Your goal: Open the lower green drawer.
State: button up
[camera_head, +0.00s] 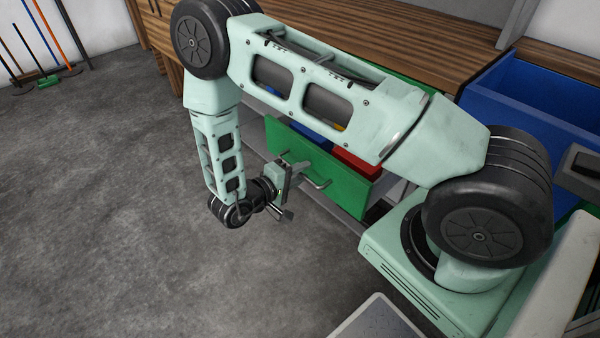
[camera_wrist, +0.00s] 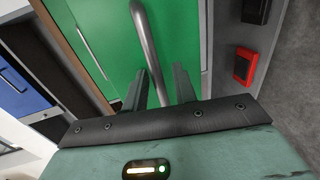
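The lower green drawer (camera_head: 345,190) is pulled out in the head view, with red and blue contents showing behind its front. Its metal bar handle (camera_head: 319,182) stands out from the front. In the wrist view the green front (camera_wrist: 185,30) fills the middle, and the handle (camera_wrist: 147,38) runs down between my fingers. My gripper (camera_head: 293,170) is at the handle, in front of the drawer. In the wrist view its two fingers (camera_wrist: 159,85) stand apart on either side of the bar, with a gap on the right side. The handle's lower end is hidden by my gripper.
Another green front (camera_wrist: 88,45) with a thin handle is beside it in the wrist view. Grey floor (camera_head: 100,220) is clear at left. Brooms (camera_head: 60,35) lean on the far wall.

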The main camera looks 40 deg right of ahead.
jog(key=shift+a, duration=0.15)
jog(key=p+v, duration=0.1)
jog(key=v, duration=1.6)
jog(key=shift+w+a+r, duration=0.1)
jog(key=shift+w, duration=0.05)
